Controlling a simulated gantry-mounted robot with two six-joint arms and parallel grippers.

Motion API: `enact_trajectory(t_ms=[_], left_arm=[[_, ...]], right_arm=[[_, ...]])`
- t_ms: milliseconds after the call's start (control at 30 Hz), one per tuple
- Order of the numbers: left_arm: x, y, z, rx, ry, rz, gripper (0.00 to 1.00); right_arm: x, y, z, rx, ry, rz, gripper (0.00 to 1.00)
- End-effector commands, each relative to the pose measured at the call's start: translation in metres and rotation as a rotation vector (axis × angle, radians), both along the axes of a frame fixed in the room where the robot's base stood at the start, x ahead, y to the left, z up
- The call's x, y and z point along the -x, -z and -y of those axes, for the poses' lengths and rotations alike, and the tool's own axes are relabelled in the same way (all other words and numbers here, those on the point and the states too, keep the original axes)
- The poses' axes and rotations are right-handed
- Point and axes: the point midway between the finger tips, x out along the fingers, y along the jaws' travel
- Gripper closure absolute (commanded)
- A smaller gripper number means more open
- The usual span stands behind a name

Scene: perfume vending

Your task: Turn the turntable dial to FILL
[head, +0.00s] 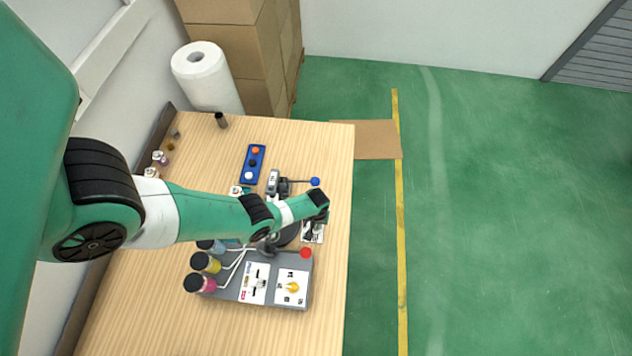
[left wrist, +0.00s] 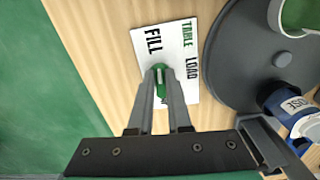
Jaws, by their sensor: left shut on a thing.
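The dial is a small green knob (left wrist: 158,75) on a white card (left wrist: 178,40) marked TABLE, FILL and LOAD in the left wrist view. My left gripper (left wrist: 160,88) is shut on the dial, with the fingers on either side of it. The visible green end lies just below the word FILL; the fingers hide the rest, so its exact pointing is unclear. The dark grey turntable (left wrist: 235,75) is right of the card. In the head view my left gripper (head: 308,233) is over the card (head: 319,237), near the table's right edge. My right gripper is not in view.
A lever with a blue ball (head: 315,182) is behind my gripper. A blue button box (head: 253,165) and paper roll (head: 208,78) are farther back. Front-left table is clear.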

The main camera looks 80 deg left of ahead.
Motion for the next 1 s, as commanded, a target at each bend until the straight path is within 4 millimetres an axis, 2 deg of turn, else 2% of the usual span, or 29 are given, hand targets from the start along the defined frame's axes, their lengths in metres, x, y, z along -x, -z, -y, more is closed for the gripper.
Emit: enact_trajectory(t_ms=[300, 767, 800, 933, 1000], left_arm=[[-0.0006, 0.001, 0.0001, -0.002, -0.096, 0.001, 1.0], [-0.0006, 0.001, 0.0001, -0.001, -0.109, 0.001, 1.0], [-0.0006, 0.001, 0.0002, -0.001, -0.109, 0.001, 0.77], [-0.0006, 0.0008, 0.0002, -0.001, -0.108, 0.0, 0.54], [-0.0006, 0.0006, 0.0002, -0.001, -0.108, 0.0, 0.54]], right_arm=[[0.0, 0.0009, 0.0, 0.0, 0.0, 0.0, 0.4], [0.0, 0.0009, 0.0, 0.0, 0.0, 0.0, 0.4], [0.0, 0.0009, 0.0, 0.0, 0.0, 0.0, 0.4], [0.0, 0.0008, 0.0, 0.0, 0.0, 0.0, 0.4], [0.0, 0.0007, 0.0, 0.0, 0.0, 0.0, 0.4]])
